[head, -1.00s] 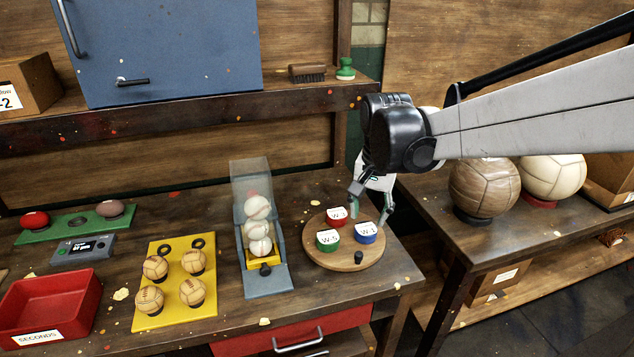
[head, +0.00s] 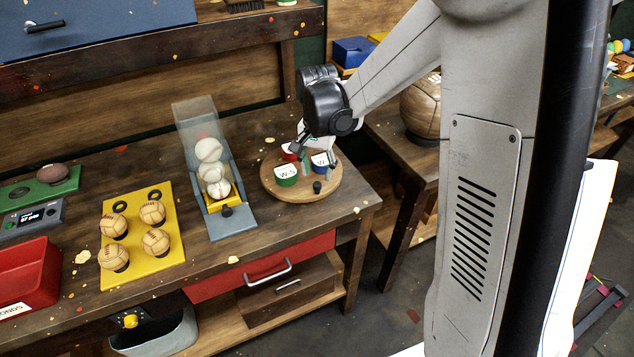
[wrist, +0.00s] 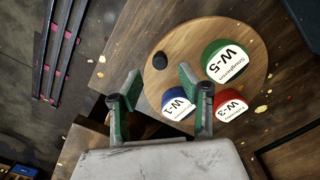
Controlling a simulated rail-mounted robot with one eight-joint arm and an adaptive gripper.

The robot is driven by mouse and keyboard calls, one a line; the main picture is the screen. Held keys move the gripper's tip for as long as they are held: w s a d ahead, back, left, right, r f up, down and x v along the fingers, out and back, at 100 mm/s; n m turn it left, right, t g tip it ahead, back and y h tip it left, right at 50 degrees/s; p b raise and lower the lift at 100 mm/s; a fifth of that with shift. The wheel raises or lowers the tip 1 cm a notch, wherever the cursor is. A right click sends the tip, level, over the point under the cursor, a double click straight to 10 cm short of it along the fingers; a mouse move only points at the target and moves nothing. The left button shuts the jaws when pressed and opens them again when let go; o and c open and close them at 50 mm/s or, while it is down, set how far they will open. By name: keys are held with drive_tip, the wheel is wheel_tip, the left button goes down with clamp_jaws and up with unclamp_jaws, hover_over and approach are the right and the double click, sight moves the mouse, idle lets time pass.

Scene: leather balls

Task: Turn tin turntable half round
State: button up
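The round wooden turntable (head: 300,196) lies on the bench and carries three tins and a short black peg (head: 317,187) near its front rim. The green W-5 tin (head: 286,177) is at front left, the red tin (head: 289,153) behind and partly hidden, the blue tin (head: 321,168) at right. My gripper (head: 320,160) is over the turntable's right side. In the wrist view my gripper (wrist: 160,80) is open, its fingers spread. The peg (wrist: 160,61) appears beyond the fingertips; the blue W-1 tin (wrist: 178,103) appears between the fingers, next to the right one. Contact cannot be told.
A tilted ball chute (head: 233,220) stands left of the turntable. Further left are a yellow board (head: 172,260) with balls and a red tray (head: 25,280). A second table (head: 385,150) stands right across a gap. My column blocks the right of the head view.

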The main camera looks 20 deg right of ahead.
sight(317, 183)
drive_tip(key=shift+f, duration=2.6)
drive_tip(key=shift+c, duration=0.3)
clamp_jaws()
